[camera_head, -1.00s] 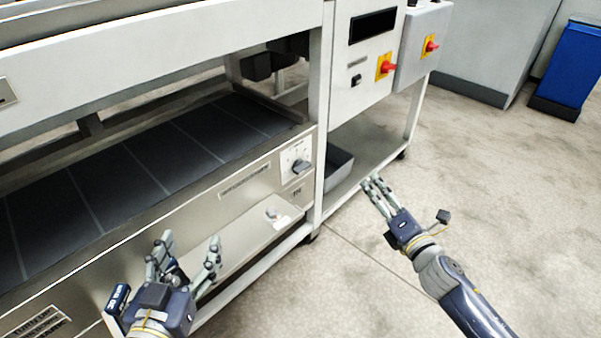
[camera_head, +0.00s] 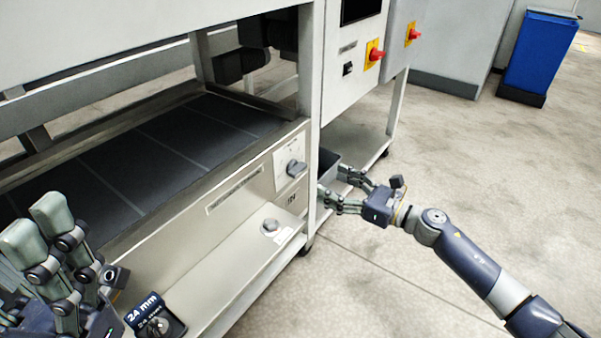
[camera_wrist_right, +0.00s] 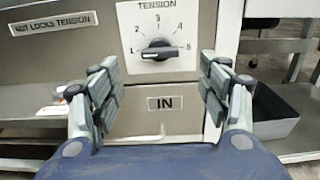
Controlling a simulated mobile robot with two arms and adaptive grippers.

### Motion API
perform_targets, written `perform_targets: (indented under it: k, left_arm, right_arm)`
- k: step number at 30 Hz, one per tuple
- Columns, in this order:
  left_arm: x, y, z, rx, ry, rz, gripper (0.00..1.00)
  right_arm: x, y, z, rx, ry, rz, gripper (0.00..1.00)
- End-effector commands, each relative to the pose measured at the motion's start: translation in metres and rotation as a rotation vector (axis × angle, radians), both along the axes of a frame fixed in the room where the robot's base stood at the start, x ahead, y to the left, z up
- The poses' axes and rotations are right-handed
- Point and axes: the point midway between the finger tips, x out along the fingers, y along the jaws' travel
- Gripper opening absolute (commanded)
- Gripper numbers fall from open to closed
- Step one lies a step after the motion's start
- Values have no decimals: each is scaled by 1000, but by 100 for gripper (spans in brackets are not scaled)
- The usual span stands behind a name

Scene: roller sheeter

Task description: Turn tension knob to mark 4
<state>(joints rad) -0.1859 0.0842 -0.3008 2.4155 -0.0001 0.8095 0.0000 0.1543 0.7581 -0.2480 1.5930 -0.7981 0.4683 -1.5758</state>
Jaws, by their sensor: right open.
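The tension knob (camera_head: 296,169) is a dark grip on a white dial plate on the machine's front panel. In the right wrist view the knob (camera_wrist_right: 159,50) lies roughly level inside a scale from 1 to 5, with a pale mark at its left end, toward 1. My right gripper (camera_head: 333,187) is open and empty, to the right of the knob in the head view. In the wrist view its fingers (camera_wrist_right: 160,78) stand either side of the dial, apart from the knob. My left gripper (camera_head: 45,240) is at the lower left, partly cut off; its grip is unclear.
An "IN" label (camera_wrist_right: 165,103) sits below the dial. A low shelf (camera_head: 205,260) juts out under the panel, with a round fitting (camera_head: 270,226). A grey bin (camera_head: 328,163) stands behind the machine leg. Open floor (camera_head: 470,190) lies to the right.

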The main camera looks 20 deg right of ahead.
Motion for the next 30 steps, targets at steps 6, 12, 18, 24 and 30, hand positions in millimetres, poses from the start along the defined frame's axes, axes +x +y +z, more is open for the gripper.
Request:
perform_targets:
  k: [6, 12, 18, 24, 30]
  left_arm:
    - [1, -1, 1, 2, -18, 2, 64]
    - [1, -1, 4, 4, -36, 2, 64]
    - [2, -2, 5, 6, -44, 4, 64]
    - [2, -2, 8, 8, -52, 3, 64]
    - [1, -2, 9, 7, -56, 3, 64]
  right_arm:
    - [28, 22, 0, 2, -3, 0, 70]
    - [53, 42, 0, 2, -2, 0, 70]
    - [70, 55, 0, 3, 0, -1, 70]
    - [76, 59, 0, 1, 0, -1, 70]
    - [76, 60, 0, 2, 1, -1, 70]
